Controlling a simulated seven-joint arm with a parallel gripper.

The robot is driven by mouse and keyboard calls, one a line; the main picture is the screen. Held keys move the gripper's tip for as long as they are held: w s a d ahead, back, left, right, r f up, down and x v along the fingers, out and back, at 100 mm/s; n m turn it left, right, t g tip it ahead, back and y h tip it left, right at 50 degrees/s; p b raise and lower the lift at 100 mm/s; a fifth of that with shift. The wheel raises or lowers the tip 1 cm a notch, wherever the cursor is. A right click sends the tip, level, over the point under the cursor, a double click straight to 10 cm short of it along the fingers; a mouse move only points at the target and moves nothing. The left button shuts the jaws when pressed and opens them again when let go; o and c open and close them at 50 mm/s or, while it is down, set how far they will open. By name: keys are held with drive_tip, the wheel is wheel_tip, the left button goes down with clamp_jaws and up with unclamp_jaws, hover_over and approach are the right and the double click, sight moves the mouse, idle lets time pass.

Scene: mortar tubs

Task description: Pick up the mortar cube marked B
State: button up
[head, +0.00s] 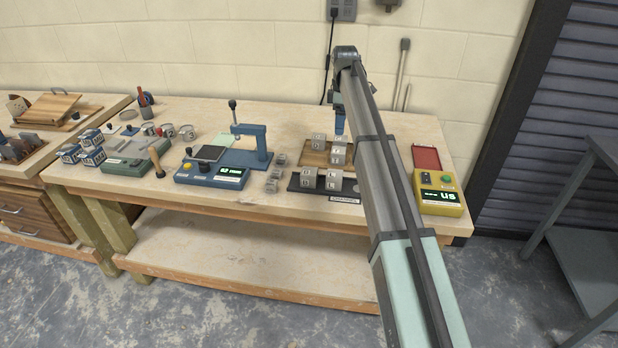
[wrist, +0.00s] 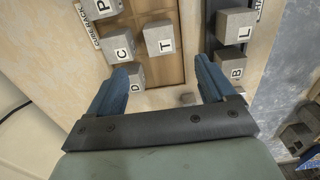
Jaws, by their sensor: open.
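The mortar cube marked B (wrist: 230,68) is grey with a white label in the wrist view, just right of my gripper's right finger. In the head view it appears to be the left cube (head: 309,176) on the dark tray (head: 350,194). My gripper (wrist: 161,66) is open and empty, with blue fingers pointing down over the gap between the rows of cubes. The cube marked L (wrist: 235,25) stands beyond B. In the head view my gripper (head: 339,122) is partly hidden behind my arm.
Cubes marked T (wrist: 160,38), C (wrist: 117,45) and P (wrist: 90,10) stand on a wooden tray (wrist: 173,72). A cube at the left finger is partly hidden. A blue press (head: 230,160) stands left, a yellow device (head: 437,190) right. Small cubes (head: 275,174) stand left of the trays.

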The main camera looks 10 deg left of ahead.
drive_tip(key=y, duration=0.5)
approach(310, 171)
drive_tip(key=shift+h, duration=0.3)
drive_tip(key=x, duration=1)
drive_tip(key=shift+a+f, duration=0.1)
drive_tip(key=shift+a, duration=0.3)
drive_tip(key=c, duration=1.2)
